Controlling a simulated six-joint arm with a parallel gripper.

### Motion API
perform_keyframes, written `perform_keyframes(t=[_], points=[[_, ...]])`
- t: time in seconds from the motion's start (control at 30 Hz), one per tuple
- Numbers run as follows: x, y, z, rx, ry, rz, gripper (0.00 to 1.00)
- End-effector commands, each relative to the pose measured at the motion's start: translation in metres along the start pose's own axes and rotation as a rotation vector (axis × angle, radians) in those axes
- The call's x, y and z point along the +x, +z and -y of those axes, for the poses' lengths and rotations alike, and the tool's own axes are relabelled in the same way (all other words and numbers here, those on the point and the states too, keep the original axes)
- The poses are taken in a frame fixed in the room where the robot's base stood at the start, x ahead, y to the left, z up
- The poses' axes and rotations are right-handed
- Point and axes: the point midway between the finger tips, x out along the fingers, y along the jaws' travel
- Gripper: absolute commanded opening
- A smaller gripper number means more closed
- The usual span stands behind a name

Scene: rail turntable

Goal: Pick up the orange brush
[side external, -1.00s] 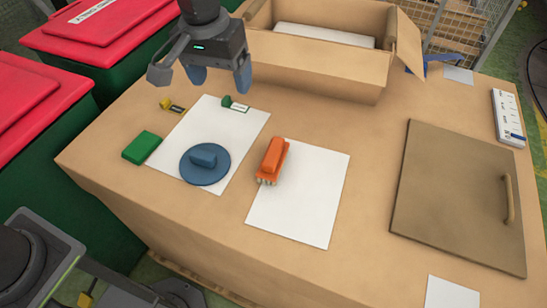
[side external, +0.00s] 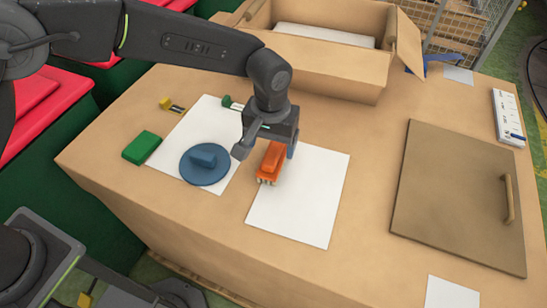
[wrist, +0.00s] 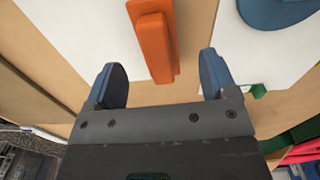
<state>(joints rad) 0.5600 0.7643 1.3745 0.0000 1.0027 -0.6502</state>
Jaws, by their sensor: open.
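The orange brush (side external: 271,160) lies at the upper left edge of the right white sheet, bristles down, with its far end partly hidden by my gripper in the side view. My gripper (side external: 265,152) is open and low over the brush's far end. In the wrist view, the brush (wrist: 153,45) lies ahead between the lines of the two blue-grey fingertips (wrist: 164,78). Its near end reaches about level with the tips, and it appears clear of both fingers.
A blue round pad with a block (side external: 205,164) sits on the left white sheet (side external: 190,128). A green block (side external: 142,147) lies left of it. An open cardboard box (side external: 318,65) stands behind. A brown panel with a handle (side external: 455,195) lies at the right.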

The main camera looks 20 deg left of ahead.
Motion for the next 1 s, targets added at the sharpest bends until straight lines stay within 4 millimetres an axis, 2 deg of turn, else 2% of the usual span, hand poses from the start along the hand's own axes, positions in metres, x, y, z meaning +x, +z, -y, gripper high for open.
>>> perform_keyframes(t=[0.4,0.7,1.0], points=[[0.049,-0.007,-0.003,-0.001,0.001,0.001,0.79],[0.053,-0.007,-0.003,0.0,0.002,-0.001,0.79],[0.052,-0.007,-0.003,0.0,0.002,-0.001,0.5]])
